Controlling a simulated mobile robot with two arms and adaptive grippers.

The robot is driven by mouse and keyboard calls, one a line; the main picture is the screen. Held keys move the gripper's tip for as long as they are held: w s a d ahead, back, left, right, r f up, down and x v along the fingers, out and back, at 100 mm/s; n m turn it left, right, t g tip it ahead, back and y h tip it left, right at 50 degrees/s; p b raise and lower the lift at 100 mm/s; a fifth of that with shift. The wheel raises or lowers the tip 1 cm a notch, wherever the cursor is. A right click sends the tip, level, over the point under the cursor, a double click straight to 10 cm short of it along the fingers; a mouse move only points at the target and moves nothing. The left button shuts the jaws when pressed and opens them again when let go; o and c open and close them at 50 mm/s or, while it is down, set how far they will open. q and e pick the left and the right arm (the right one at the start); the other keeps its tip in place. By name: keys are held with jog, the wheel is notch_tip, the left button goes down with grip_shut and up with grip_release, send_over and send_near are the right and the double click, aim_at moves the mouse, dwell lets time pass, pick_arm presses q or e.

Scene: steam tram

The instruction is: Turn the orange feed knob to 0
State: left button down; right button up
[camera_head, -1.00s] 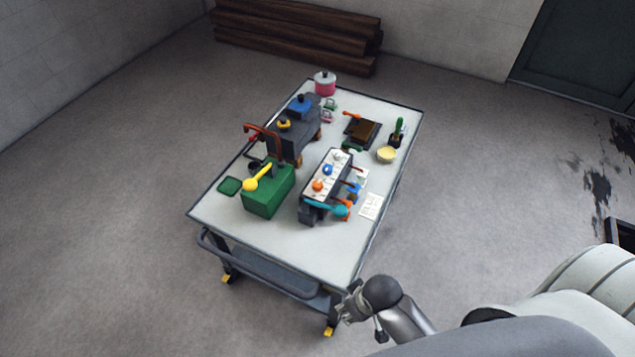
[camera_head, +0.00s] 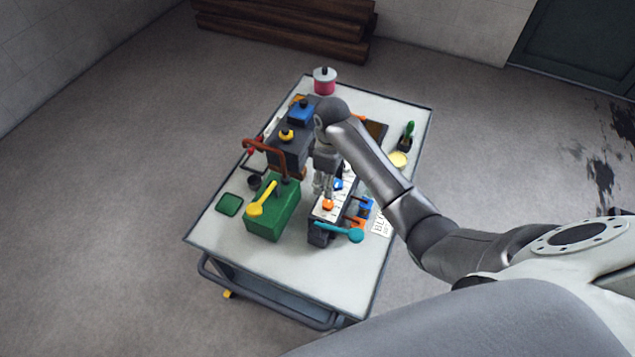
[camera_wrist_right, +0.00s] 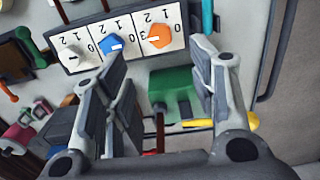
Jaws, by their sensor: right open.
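The orange feed knob (camera_head: 327,205) sits at the near end of the dial box (camera_head: 318,232) on the table. In the right wrist view the orange knob (camera_wrist_right: 160,36) is on a white dial plate. Its white mark points left, towards what looks like a 3; the 0 is on the right side of the plate. My right gripper (camera_head: 323,195) hangs just above the knob row. In the right wrist view the gripper (camera_wrist_right: 155,55) is open and empty, its fingers spread to either side below the orange knob, apart from it. My left gripper is out of view.
A blue knob (camera_wrist_right: 110,42) and a white knob (camera_wrist_right: 72,48) sit beside the orange one. A teal lever (camera_head: 340,233) is at the box's near end. A green box (camera_head: 272,215) with a yellow lever (camera_head: 262,198) stands left. The table's front is clear.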

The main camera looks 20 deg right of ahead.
send_over(328, 203)
jog(key=f, duration=0.4)
jog(key=shift+s+f, duration=0.25)
jog(key=shift+f, duration=0.05)
jog(key=f, duration=0.3)
jog(key=shift+w+f, duration=0.1)
jog(key=shift+w, duration=0.1)
notch_tip(328, 203, down, 2)
jog(key=shift+f, duration=0.1)
jog(key=shift+c, duration=1.4)
jog(key=c, duration=0.5)
jog(key=shift+c, duration=1.1)
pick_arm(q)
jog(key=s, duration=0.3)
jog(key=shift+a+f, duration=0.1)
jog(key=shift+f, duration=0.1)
pick_arm(e)
jog(key=shift+c, duration=0.2)
